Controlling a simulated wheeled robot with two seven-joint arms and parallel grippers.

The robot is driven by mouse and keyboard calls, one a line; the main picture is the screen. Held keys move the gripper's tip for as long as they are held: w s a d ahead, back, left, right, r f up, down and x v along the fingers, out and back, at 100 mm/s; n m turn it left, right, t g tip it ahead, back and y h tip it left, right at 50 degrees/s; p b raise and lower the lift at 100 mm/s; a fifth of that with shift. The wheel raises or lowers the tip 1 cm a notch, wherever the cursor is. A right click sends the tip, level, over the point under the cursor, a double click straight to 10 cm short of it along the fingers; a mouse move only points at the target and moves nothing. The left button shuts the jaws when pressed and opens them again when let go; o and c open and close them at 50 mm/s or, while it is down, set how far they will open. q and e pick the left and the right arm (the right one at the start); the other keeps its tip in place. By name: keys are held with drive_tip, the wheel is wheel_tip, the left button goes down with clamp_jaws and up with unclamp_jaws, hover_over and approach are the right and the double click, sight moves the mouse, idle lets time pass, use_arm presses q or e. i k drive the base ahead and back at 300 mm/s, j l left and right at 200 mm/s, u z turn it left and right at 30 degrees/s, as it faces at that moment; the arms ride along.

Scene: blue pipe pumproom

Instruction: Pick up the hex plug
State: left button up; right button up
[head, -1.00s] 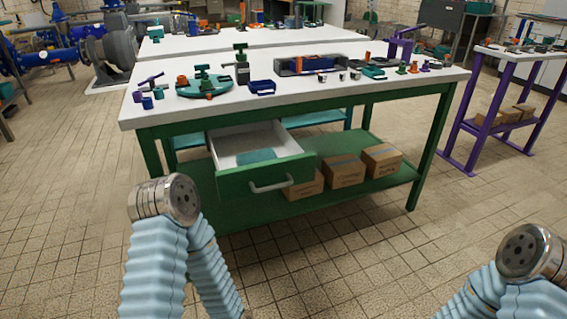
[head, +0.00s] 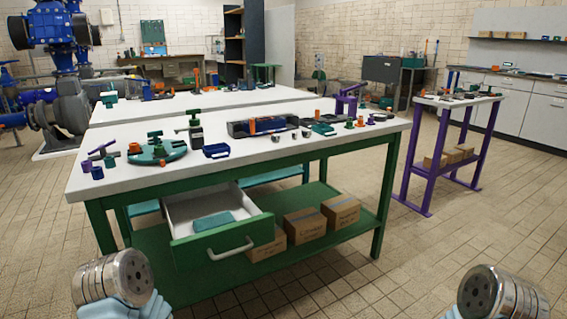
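I cannot tell which of the small parts is the hex plug. Small purple, blue and teal parts (head: 97,172) sit at the near left corner of the white-topped green workbench (head: 240,178). A row of small parts stands at its right end, among them a green-based one with an orange top (head: 349,123) and a purple one (head: 370,119). Small metallic cups (head: 278,137) sit near the front middle. Both my arms show only as rounded metal joints with light blue sleeves at the bottom edge. Neither gripper is in view.
An open drawer (head: 219,253) juts from the bench front with a teal item (head: 214,221) inside. Cardboard boxes (head: 305,225) stand on the lower shelf. A teal vise-like fixture (head: 157,152) sits on the bench. A purple-legged table (head: 450,101) stands right. Tiled floor lies clear in front.

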sight(306, 133)
drive_tip(key=i+l, duration=0.15)
drive_tip(key=l, duration=0.15)
drive_tip(key=i+l, duration=0.2)
drive_tip(key=l, duration=0.15)
drive_tip(key=i+l, duration=0.15)
drive_tip(key=l, duration=0.15)
drive_tip(key=i+l, duration=0.15)
drive_tip(key=l, duration=0.2)
